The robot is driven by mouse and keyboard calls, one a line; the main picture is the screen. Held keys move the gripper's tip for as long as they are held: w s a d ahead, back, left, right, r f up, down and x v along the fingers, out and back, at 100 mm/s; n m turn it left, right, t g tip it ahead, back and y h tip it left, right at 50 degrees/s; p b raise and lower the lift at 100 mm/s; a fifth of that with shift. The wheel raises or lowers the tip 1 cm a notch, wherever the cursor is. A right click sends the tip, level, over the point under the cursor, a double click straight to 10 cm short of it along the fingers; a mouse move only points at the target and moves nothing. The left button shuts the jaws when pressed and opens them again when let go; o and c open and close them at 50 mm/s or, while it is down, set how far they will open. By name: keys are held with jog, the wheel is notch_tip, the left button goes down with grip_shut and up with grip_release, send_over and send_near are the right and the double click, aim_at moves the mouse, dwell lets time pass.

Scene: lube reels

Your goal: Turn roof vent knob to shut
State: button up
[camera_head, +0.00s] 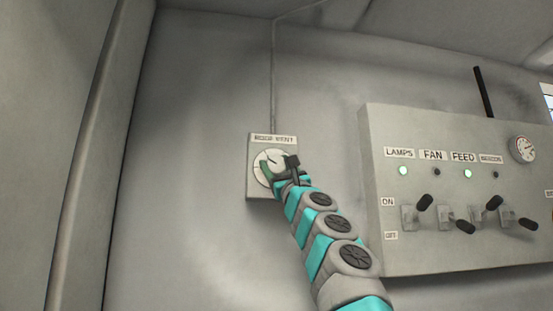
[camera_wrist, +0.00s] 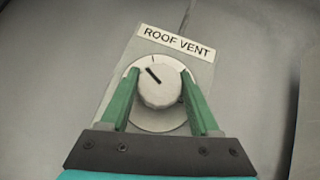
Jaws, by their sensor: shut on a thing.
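The roof vent knob (camera_wrist: 160,88) is a round white knob with a dark pointer line. It sits on a pale round dial on a grey plate labelled ROOF VENT (camera_wrist: 175,40). In the wrist view the pointer line aims to the upper left, and a thin dial mark shows near the top. My gripper (camera_wrist: 158,92) has its two green fingers on either side of the knob, shut on it. In the head view my gripper (camera_head: 276,168) is at the plate (camera_head: 260,190) and hides part of the dial. The dial's lower part is partly covered by the knob and fingers.
To the right is a grey switch panel (camera_head: 440,255) with labels LAMPS, FAN and FEED, several black-handled levers and a gauge (camera_head: 523,149). Two lamps on it glow. A thin conduit (camera_head: 273,80) runs up the wall from the plate. The wall left of the plate is bare.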

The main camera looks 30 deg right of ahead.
aim_at(278, 165)
jog(key=n+y+p, duration=0.1)
jog(key=n+y, duration=0.1)
jog(key=n+g+y+p, duration=0.1)
jog(key=n+p, duration=0.1)
jog(key=n+g+y+p, duration=0.1)
jog(key=n+y, duration=0.1)
jog(key=shift+d+r+n+y, duration=0.1)
jog(key=shift+r+n+y, duration=0.2)
jog(key=shift+r, duration=0.1)
jog(key=n+g+y+p, duration=0.2)
jog(key=n+p, duration=0.1)
jog(key=shift+f, duration=0.25)
jog(key=shift+f+n+y+p, duration=0.1)
jog(key=shift+n+y+p, duration=0.2)
jog(key=shift+n+p, duration=0.1)
jog(key=o, duration=1.4)
jog(key=shift+c, duration=0.2)
jog(key=shift+f, duration=0.1)
jog(key=b+v, duration=0.1)
jog(key=v, duration=0.5)
jog(key=shift+s+b, duration=0.15)
jog(key=shift+b, duration=0.15)
jog(key=shift+s+d+f, duration=0.1)
jog(key=shift+s+f, duration=0.3)
jog(key=shift+s, duration=0.2)
